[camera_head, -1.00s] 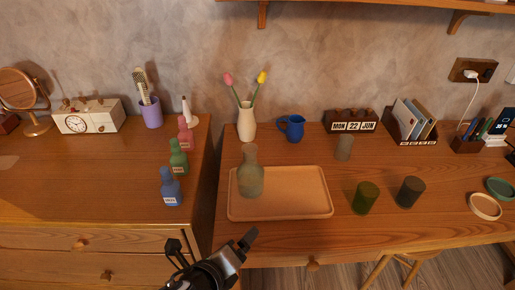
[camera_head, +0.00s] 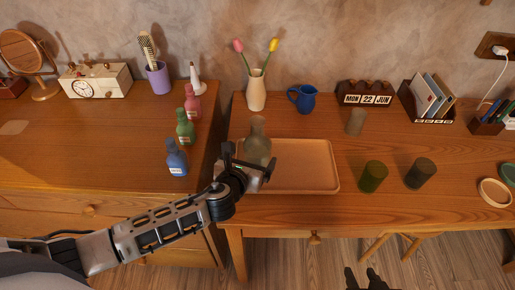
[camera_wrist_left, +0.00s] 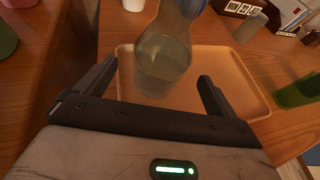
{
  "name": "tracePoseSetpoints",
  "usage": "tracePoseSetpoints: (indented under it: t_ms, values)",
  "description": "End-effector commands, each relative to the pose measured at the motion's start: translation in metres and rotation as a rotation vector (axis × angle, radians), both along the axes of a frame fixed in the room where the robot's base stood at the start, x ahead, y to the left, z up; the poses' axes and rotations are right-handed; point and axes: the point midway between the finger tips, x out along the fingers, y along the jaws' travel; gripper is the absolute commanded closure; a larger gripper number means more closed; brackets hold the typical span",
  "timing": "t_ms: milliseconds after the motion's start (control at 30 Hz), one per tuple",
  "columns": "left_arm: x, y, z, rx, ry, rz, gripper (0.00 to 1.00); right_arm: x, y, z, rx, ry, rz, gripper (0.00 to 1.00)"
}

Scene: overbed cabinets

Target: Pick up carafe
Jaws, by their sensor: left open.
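The carafe (camera_head: 258,146) is a grey-green, see-through bottle with a narrow neck. It stands upright at the left end of the wooden tray (camera_head: 310,186). My left gripper (camera_head: 250,160) is open at the near side of the carafe and hides its lower part in the head view. In the left wrist view, the carafe (camera_wrist_left: 163,62) lies between and just beyond the spread fingertips (camera_wrist_left: 158,78), with no clear contact. My right gripper (camera_head: 361,272) shows small and dark at the bottom edge of the head view, its fingertips apart and empty.
Blue, green and red bottles (camera_head: 185,127) stand on the dresser to the left. A tulip vase (camera_head: 256,92) and blue jug (camera_head: 302,98) stand behind the tray. A green cup (camera_head: 372,177) and dark cup (camera_head: 420,173) stand right of it. The tray's right part is clear.

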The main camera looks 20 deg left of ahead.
Motion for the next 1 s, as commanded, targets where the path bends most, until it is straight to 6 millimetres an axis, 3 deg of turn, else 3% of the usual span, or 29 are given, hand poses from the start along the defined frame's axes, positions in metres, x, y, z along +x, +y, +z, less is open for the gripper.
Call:
tracePoseSetpoints:
  t_ms: [400,667,900,1000]
  values:
    - [0.047,-0.003,-0.017,-0.001,0.0,0.0,0.06,-0.001,0.002,-0.005,0.003,0.004,0.003,0.64]
    - [0.049,-0.003,-0.018,-0.001,0.001,0.0,0.06,-0.001,0.002,-0.003,0.005,0.003,0.004,0.64]
    - [0.049,-0.003,-0.018,-0.001,0.001,0.0,0.72,-0.001,0.002,-0.003,0.003,0.004,0.005,0.64]
    - [0.05,-0.003,-0.015,-0.001,-0.004,-0.001,0.75,-0.001,0.002,-0.003,0.002,0.003,0.005,0.64]
